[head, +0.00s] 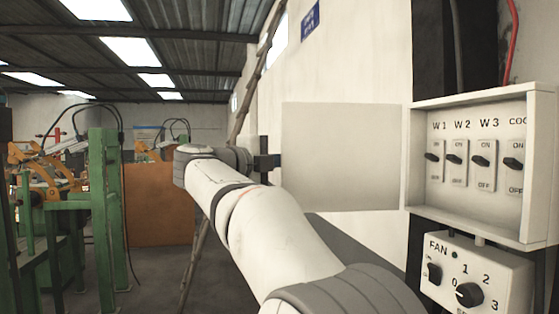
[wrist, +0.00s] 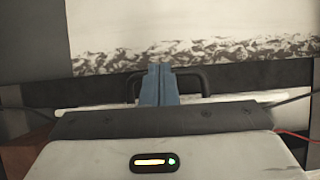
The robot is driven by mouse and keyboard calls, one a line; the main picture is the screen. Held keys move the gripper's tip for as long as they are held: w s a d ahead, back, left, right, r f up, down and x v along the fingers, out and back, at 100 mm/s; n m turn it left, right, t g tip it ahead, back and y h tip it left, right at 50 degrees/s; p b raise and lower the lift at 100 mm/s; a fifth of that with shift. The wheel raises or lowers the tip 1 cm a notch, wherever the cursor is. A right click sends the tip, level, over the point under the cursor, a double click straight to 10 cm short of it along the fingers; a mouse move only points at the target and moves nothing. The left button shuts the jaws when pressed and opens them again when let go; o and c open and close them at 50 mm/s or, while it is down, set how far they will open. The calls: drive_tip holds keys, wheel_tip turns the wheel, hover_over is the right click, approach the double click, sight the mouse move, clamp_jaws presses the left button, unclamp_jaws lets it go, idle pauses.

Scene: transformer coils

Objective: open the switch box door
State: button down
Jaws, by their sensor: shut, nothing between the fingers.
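The switch box (head: 530,230) is on the right in the head view. Its door (head: 340,155) stands wide open, swung out to the left, with the inside switches uncovered. My gripper (head: 277,160) is at the door's far left edge, with the fingertips partly hidden by the door. In the wrist view my gripper's blue fingers (wrist: 159,70) are together and empty. A dark looped bar (wrist: 200,77) shows around the fingers; I cannot tell whether they touch it. A thin pale strip (wrist: 80,112) crosses behind the gripper's base.
A fan control box (head: 500,275) with knobs sits below the switch box. A pale wall (head: 370,60) is behind the door. Green machine frames (head: 103,190) and a brown panel (head: 160,205) stand to the left. Open floor lies left of my arm.

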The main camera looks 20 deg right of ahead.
idle(0.3)
drive_tip(key=w+a+r+n+t+y+p, duration=0.15)
drive_tip(key=w+a+n+t, duration=0.25)
drive_tip(key=a+n+t, duration=0.6)
drive_tip(key=s+a+f+n+t+y+b, duration=0.1)
drive_tip(key=a+f+n+t+y+b, duration=0.15)
drive_tip(key=a+f+n+y, duration=0.85)
drive_tip(key=s+d+f+n+g+y+b, duration=0.1)
drive_tip(key=s+f+n+g+y, duration=0.35)
drive_tip(key=s+f, duration=0.55)
drive_tip(key=s+d+f+n+g+y, duration=0.1)
drive_tip(key=s+f+n+g+y, duration=0.35)
drive_tip(key=f, duration=0.95)
drive_tip(key=s+d+f+n+g+h, duration=0.1)
drive_tip(key=s+d+f+g+h, duration=0.1)
drive_tip(key=s+f, duration=0.4)
drive_tip(key=s+d+f+n+g+h+b, duration=0.1)
drive_tip(key=s+d+f+g+h, duration=0.1)
drive_tip(key=s, duration=0.7)
wheel_tip(320, 180, down, 4)
drive_tip(key=shift+s+d+r+g, duration=0.1)
drive_tip(key=shift+s+d+g, duration=0.05)
drive_tip(key=shift+d+g, duration=0.85)
